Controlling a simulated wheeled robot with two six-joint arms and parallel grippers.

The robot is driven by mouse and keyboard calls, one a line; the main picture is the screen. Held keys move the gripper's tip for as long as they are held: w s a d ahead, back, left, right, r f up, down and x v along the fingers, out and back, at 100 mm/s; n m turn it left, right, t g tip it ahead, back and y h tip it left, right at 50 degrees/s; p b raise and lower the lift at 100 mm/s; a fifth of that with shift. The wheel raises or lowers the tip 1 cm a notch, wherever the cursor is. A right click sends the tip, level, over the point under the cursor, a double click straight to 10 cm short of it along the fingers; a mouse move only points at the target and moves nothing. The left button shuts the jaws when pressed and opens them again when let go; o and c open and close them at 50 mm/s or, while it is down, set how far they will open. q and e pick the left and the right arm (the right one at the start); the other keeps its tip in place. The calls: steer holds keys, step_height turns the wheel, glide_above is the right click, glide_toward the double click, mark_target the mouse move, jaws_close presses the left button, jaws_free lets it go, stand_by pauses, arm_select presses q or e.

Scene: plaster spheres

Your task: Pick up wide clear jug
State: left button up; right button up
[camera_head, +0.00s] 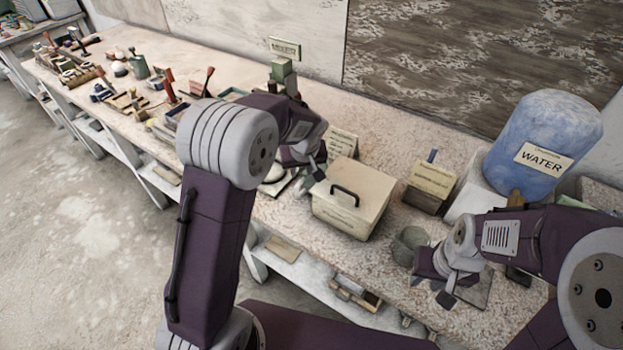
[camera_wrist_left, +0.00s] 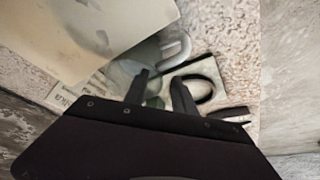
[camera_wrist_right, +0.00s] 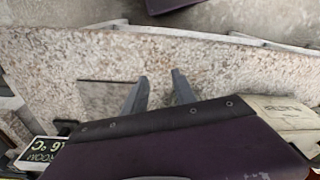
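A clear, see-through vessel with a pale loop handle (camera_wrist_left: 178,50), apparently a wide jug, stands beside the cream box in the left wrist view. My left gripper (camera_wrist_left: 158,82) is open just in front of it and partly hides it; nothing is clearly between the fingers. In the head view my left gripper (camera_head: 316,174) is left of the box, and my arm hides most of that spot. A grey-green see-through round vessel (camera_head: 408,244) stands right of the box, beside my right gripper (camera_head: 432,288). My right gripper (camera_wrist_right: 160,84) is open and empty over the table.
The cream box (camera_head: 352,196) with a black handle stands between the grippers. A blue water container (camera_head: 535,125) is at the back right. A small labelled box (camera_head: 431,184) is behind. A dark square plate (camera_wrist_right: 104,97) lies near my right gripper. Tools crowd the table's far left.

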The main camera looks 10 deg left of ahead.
arm_select(q)
steer(key=shift+x, duration=0.95)
steer(key=shift+r, duration=0.1)
jaws_close()
stand_by(0.5)
